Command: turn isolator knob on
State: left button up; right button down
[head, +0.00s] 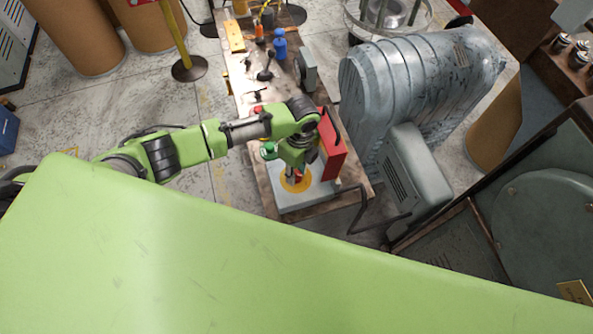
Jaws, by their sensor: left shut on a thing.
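The isolator knob (298,179) shows as a small red part on a yellow round plate (289,187). The plate is on top of a pale grey box (312,203) at the near end of the workbench. My left gripper (294,173) points down over the plate and is shut on the knob. The gripper and wrist cover most of the knob, so I cannot tell which way it is turned. My right gripper is not in view.
A red panel (333,148) stands upright close to the right of my left wrist. The workbench (245,75) carries a blue bottle (280,45) and small tools farther back. A big grey machine (420,80) stands right of it. Open floor (160,100) lies left.

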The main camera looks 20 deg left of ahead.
pick_arm(q)
jog(key=shift+w+r, duration=0.1)
jog(key=o, duration=1.1)
